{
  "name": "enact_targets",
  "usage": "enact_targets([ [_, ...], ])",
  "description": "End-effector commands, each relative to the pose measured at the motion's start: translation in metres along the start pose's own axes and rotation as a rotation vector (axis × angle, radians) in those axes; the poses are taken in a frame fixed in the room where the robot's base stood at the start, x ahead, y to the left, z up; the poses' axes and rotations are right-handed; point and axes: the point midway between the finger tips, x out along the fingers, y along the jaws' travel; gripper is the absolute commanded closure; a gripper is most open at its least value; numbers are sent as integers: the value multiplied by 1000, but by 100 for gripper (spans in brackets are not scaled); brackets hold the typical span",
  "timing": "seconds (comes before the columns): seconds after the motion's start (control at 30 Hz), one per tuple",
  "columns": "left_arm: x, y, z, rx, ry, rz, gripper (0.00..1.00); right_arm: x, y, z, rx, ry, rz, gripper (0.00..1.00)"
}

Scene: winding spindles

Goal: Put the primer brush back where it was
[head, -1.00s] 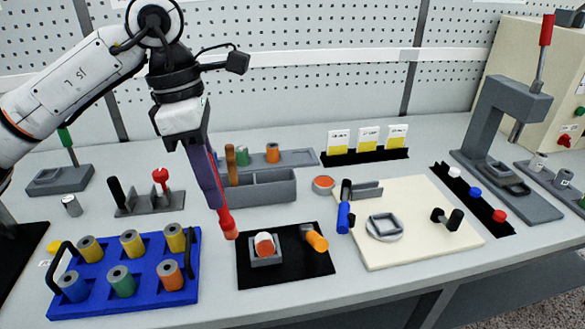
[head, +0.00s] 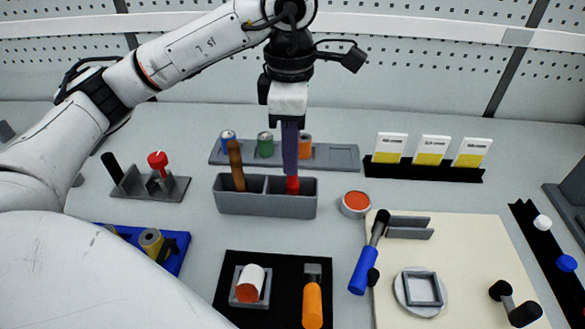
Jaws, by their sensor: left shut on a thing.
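The primer brush, of which a short red part (head: 293,185) shows, is held upright in my left gripper (head: 291,165). The gripper is shut on it and points straight down. The red part is at the right compartment of a grey two-part holder (head: 265,205). I cannot tell how far down inside it reaches. A brown-handled tool (head: 236,165) leans in the left compartment. A round tin with orange-red content (head: 355,204) stands just right of the holder. My right gripper is not in view.
Behind the holder is a grey tray (head: 335,155) with several coloured cylinders. In front are a black mat (head: 235,270) with an orange-handled tool (head: 312,303), and a cream board (head: 465,260) with a blue-handled tool (head: 362,268) at its left edge. Label cards (head: 430,150) stand back right.

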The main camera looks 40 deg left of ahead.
Motion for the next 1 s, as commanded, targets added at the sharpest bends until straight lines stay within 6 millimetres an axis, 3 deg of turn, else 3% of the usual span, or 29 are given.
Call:
enact_targets([
  [0.27,34,-1,-1,-1,3,-2,100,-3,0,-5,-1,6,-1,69],
  [0.6,40,0,0,0,0,0,100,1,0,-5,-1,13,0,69],
  [0.63,39,0,0,0,0,0,80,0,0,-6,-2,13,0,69],
  [0.73,38,0,0,0,0,0,65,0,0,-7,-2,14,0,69],
  [1.0,37,0,0,0,0,0,65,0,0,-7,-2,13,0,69],
])
